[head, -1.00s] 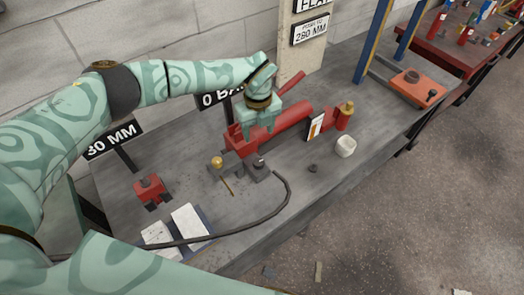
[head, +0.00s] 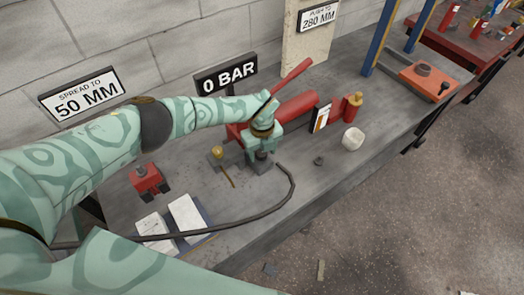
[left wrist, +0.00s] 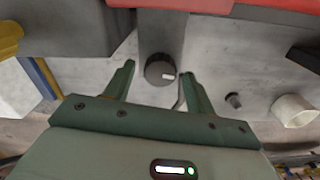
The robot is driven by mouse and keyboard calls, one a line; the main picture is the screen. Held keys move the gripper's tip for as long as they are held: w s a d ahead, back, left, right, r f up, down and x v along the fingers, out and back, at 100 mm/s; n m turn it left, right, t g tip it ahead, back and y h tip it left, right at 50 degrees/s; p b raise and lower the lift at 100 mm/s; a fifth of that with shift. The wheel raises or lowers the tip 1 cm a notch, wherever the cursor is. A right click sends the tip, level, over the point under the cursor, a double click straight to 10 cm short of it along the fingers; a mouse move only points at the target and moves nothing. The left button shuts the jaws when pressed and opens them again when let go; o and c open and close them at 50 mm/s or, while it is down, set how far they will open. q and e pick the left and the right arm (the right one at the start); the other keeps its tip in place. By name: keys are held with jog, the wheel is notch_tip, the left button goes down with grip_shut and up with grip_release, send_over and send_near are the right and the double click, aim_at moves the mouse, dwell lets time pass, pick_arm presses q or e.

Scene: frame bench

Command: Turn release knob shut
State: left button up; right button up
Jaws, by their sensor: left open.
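The release knob (left wrist: 161,71) is a dark round cap with a white mark, at the front of the red hand pump (head: 297,107). In the left wrist view it sits between the spread fingers of my left gripper (left wrist: 157,80), with a gap visible to each side. In the head view my left gripper (head: 261,146) points down over the knob, which it largely hides. The left gripper is open and empty. I cannot tell how far the knob is turned. My right gripper is not in view.
The pump's red lever (head: 292,75) slants up behind my left gripper. A brass ball (head: 217,152) stands to its left, and a black hose (head: 288,198) curves in front. A white cup (head: 353,139) is on the right.

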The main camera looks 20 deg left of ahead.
pick_arm(q)
jog(key=shift+c, duration=0.2)
jog(key=c, duration=0.9)
jog(key=shift+m, duration=0.4)
jog(key=m, duration=0.2)
jog(key=shift+a+m, duration=0.1)
jog(key=shift+m, duration=0.3)
jog(key=m, duration=0.9)
jog(key=shift+a, duration=0.15)
jog(key=shift+m+b, duration=0.45)
jog(key=shift+m, duration=1.25)
